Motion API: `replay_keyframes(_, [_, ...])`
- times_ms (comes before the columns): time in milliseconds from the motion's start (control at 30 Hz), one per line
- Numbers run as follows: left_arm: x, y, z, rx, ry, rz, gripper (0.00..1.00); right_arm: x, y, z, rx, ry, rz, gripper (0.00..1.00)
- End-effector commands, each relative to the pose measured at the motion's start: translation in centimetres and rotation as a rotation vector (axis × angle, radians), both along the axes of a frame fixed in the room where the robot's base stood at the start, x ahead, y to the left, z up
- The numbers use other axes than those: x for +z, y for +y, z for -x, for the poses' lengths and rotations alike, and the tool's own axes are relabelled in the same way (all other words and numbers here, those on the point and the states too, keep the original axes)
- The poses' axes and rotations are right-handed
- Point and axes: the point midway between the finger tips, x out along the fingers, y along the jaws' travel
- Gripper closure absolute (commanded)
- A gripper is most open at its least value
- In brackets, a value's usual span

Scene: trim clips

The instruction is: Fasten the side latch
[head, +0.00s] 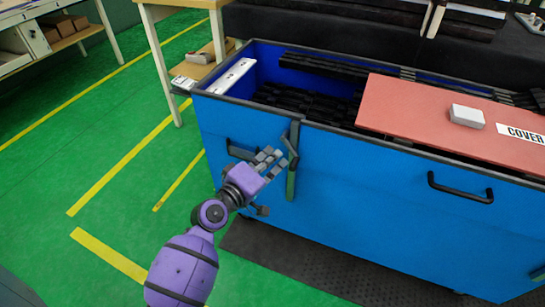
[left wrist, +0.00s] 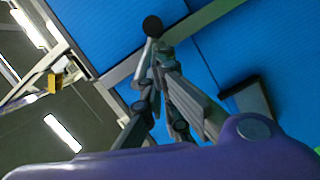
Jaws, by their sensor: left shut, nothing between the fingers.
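The side latch (head: 291,185) is a narrow grey-green upright strip on the front of the blue crate (head: 350,190), with a short grey lever near the crate's rim. In the left wrist view, a grey strip (left wrist: 215,12) crosses the blue wall, and a dark round knob (left wrist: 152,26) shows just beyond my fingertips. My left gripper (head: 274,157) is shut and empty, close beside the latch. It also shows in the left wrist view (left wrist: 152,75). I cannot tell whether the fingers touch the lever. My right gripper is out of view.
A black handle (head: 240,151) is left of the latch, another (head: 460,188) to the right. A red cover board (head: 430,115) with a white block (head: 467,116) lies over the crate's right part. Dark parts (head: 305,103) fill the open left part. A wooden-topped table (head: 160,40) stands behind.

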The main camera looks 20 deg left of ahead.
Motion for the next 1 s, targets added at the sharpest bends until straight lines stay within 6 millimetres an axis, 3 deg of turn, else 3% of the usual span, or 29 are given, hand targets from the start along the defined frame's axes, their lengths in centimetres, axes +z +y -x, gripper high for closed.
replay_keyframes(1000, [-0.10, -0.70, 0.03, -0.001, 0.005, 0.184, 1.00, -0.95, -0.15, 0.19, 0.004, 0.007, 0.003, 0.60])
